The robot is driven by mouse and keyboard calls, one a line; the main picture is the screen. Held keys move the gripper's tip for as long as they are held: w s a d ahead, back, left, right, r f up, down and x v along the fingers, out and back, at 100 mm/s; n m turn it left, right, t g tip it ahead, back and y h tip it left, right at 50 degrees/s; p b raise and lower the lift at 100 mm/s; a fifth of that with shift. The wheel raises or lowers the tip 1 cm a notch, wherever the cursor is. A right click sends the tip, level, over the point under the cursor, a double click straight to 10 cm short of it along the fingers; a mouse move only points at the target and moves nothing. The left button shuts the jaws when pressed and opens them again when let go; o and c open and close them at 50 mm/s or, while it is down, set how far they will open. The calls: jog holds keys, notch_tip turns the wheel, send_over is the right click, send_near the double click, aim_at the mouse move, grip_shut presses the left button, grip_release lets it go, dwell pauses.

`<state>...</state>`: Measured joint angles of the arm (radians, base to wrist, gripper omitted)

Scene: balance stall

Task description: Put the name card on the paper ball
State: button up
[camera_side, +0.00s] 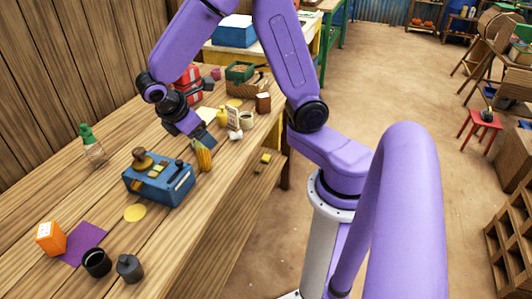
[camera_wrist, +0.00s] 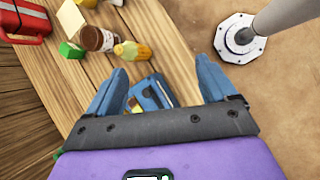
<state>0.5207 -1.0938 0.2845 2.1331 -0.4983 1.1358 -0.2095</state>
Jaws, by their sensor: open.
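In the side view, a small upright white card with print, which looks like the name card (camera_side: 233,116), stands on the table right of my gripper. A small whitish lump, which looks like the paper ball (camera_side: 235,135), lies just in front of it, apart from it as far as I can tell. My gripper (camera_side: 203,139) is over the table left of both, with blue fingers pointing down and nothing seen between them. In the wrist view my gripper (camera_wrist: 160,85) shows its fingers spread wide, with a blue box (camera_wrist: 150,92) below. I cannot make out the card or ball there.
The table's right edge is close to the ball.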

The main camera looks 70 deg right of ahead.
jog(key=s+a+r+y, duration=0.1)
jog(key=s+a+y, duration=0.2)
jog(key=s, duration=0.7)
jog(key=s+a+r+y, duration=0.2)
jog(key=s+a+y, duration=0.1)
jog(key=s, duration=0.7)
jog(key=shift+s+t+y, duration=0.15)
jog(key=shift+t+y, duration=0.15)
jog(key=shift+y, duration=0.2)
